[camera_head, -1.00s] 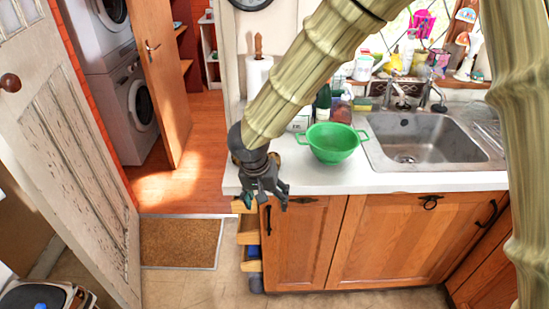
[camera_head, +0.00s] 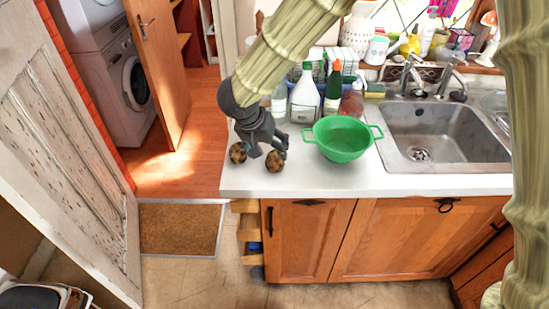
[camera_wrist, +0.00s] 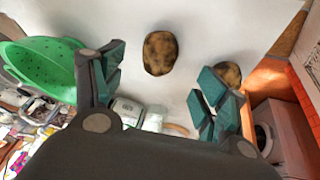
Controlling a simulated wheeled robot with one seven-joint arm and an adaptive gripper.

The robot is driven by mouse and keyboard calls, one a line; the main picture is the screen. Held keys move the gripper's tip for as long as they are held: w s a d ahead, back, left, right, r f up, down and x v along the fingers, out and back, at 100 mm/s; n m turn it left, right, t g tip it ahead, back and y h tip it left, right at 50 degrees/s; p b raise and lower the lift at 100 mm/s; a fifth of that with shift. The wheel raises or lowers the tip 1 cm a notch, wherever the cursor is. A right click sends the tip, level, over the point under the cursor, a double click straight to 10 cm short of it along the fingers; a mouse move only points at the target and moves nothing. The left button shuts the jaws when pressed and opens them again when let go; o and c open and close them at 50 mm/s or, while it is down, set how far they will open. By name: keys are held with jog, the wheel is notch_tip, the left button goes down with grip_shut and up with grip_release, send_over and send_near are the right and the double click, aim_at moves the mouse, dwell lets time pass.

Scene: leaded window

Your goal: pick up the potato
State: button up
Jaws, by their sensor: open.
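Two brown, mottled potatoes lie on the white counter near its front left corner. One potato (camera_head: 274,161) is just in front of my gripper (camera_head: 268,146). In the wrist view this potato (camera_wrist: 160,53) lies ahead of the gap between the fingers of my gripper (camera_wrist: 158,85), with nothing held. The other potato (camera_head: 238,152) is to the left in the head view. In the wrist view this second potato (camera_wrist: 229,72) is partly hidden behind the right finger. My gripper is open.
A green colander (camera_head: 342,139) stands to the right of the potatoes, with a sink (camera_head: 440,135) beyond it. Bottles (camera_head: 305,97) stand behind on the counter (camera_head: 320,180). The counter ends close left of the potatoes. Wooden cabinets (camera_head: 310,240) are below.

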aim_at(274, 156)
jog(key=shift+w+p+x, duration=0.1)
jog(key=shift+p+x, duration=0.65)
jog(key=shift+x, duration=1.1)
jog(key=shift+w+p+x, duration=0.15)
jog(key=shift+p+x, duration=0.55)
jog(key=shift+x, duration=1.15)
jog(key=shift+d+r, duration=0.15)
jog(key=c, duration=1.1)
